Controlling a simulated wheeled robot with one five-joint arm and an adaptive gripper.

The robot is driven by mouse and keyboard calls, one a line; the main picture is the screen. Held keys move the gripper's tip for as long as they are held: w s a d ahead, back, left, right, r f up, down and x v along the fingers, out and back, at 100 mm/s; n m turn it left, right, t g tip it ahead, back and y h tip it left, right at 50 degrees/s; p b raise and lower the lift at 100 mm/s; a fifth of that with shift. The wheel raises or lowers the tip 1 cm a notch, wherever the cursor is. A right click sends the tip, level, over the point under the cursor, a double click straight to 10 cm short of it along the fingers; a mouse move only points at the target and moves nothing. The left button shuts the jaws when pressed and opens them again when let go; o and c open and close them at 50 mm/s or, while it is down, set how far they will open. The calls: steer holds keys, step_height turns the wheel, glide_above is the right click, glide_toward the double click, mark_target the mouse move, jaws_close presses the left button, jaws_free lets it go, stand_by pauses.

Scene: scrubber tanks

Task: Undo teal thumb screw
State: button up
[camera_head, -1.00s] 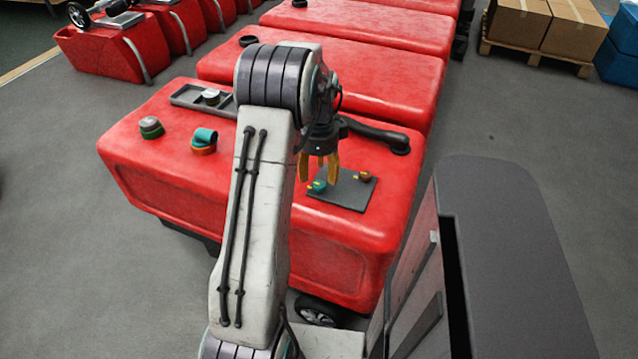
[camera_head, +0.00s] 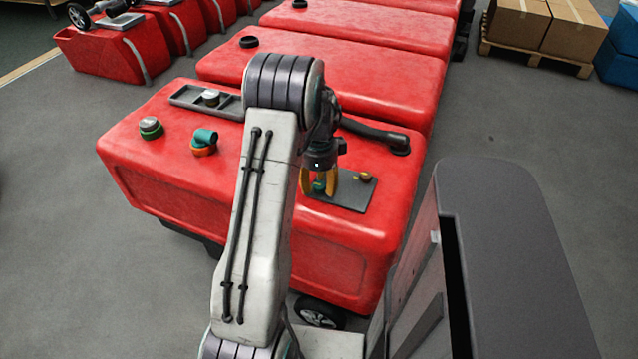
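The teal thumb screw (camera_head: 319,187) stands at the left end of a dark grey plate (camera_head: 347,196) on top of the nearest red tank (camera_head: 240,185). My gripper (camera_head: 319,188) is over it, with yellow fingers pointing down on either side of it. The fingers partly hide the screw. I cannot tell whether they touch it or stand slightly apart. A second, orange-brown screw (camera_head: 364,177) sits at the right end of the plate, clear of my gripper.
A teal and orange fitting (camera_head: 204,142) and a green-ringed cap (camera_head: 150,127) stand on the tank's left part. A grey tray (camera_head: 185,95) holding a round cap lies behind. A black hose (camera_head: 375,133) runs behind my gripper. More red tanks stand beyond.

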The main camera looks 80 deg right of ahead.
jaws_close()
steer(key=shift+n, duration=0.3)
